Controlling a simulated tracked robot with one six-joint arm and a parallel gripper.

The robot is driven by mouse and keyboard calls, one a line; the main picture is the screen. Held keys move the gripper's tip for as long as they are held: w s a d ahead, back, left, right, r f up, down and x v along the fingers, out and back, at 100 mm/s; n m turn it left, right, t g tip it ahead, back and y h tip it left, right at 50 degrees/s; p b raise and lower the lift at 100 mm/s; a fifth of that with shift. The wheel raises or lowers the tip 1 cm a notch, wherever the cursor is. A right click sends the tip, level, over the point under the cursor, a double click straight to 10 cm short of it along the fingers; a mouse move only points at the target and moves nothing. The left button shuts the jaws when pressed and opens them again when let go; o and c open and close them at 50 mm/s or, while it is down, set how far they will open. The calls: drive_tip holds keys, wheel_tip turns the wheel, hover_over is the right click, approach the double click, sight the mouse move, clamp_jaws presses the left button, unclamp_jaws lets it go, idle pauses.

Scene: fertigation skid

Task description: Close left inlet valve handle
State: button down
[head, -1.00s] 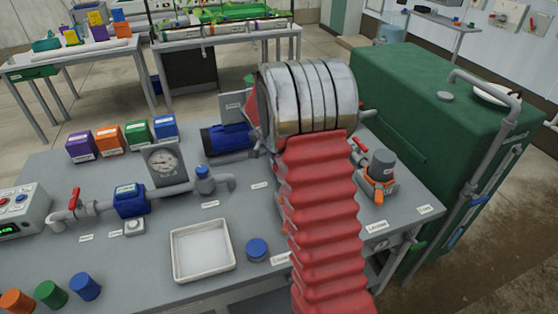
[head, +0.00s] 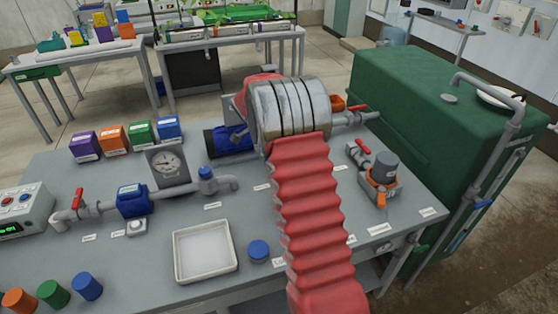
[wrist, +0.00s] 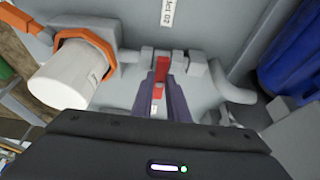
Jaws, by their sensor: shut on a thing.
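In the wrist view, a red valve handle (wrist: 163,68) stands between the two dark fingers of my gripper (wrist: 161,78). The gripper is shut on it. The handle sits on a grey pipe fitting (wrist: 193,66), below a label ending in "02" (wrist: 168,12). In the head view, my arm hides the fingers and this handle. Other red handles show there: one (head: 77,198) on the left pipe, one (head: 363,146) near the grey-capped unit, and one (head: 358,108) on the pipe behind. I cannot tell which carries which name.
A white cylinder in an orange ring (wrist: 72,82) is close left of the gripper in the wrist view. A blue body (wrist: 287,55) and a grey pipe bend (wrist: 235,92) lie to the right. A white tray (head: 232,268) and a green tank (head: 425,120) flank my arm.

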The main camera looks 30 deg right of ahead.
drive_tip(key=shift+w+a, duration=0.2)
drive_tip(key=c, duration=1.7)
unclamp_jaws()
drive_tip(key=shift+s+d, duration=0.1)
drive_tip(key=shift+d, duration=0.05)
drive_tip(key=shift+r, duration=0.1)
drive_tip(key=v, duration=1.3)
drive_tip(key=shift+r, duration=0.2)
